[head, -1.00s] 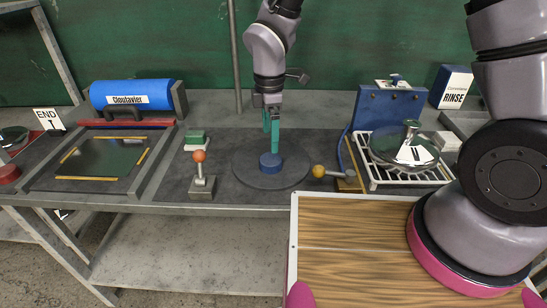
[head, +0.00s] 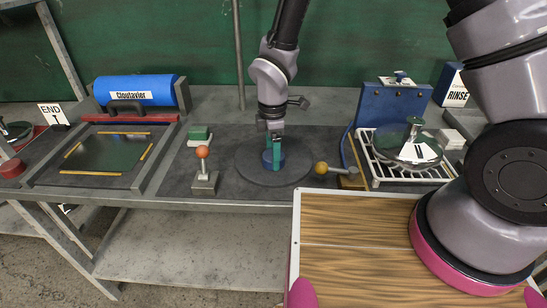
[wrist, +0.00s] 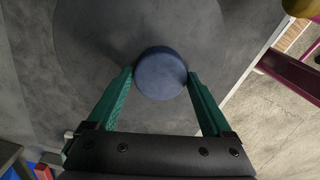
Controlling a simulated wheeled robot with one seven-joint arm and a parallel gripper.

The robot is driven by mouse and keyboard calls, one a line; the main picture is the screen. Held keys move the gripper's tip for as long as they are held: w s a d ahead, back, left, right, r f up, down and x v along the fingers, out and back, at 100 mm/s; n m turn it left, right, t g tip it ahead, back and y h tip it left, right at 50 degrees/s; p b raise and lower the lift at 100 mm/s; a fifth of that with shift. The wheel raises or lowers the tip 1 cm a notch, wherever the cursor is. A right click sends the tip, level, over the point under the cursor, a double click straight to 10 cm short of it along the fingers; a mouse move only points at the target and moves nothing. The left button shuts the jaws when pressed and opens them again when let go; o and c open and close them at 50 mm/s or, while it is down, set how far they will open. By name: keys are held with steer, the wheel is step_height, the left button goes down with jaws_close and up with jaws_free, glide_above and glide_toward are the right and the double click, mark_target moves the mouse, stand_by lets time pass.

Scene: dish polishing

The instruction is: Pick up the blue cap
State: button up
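The blue cap (head: 269,162) is a short, dark blue cylinder standing on a round dark disc (head: 248,172) on the bench. It also shows in the wrist view (wrist: 161,76), seen from above. My gripper (head: 275,157) points down at the cap with its two green fingers. In the wrist view the fingertips stand on the left and right sides of the cap, very close to its edges. The fingers are apart, with the cap between them; firm contact is not clear. In the head view the near finger hides part of the cap.
A yellow-knobbed lever (head: 337,170) lies close on the right. A wooden-topped surface (head: 350,240) is in front.

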steer(key=c, duration=0.4)
steer(key=shift+o, duration=0.2)
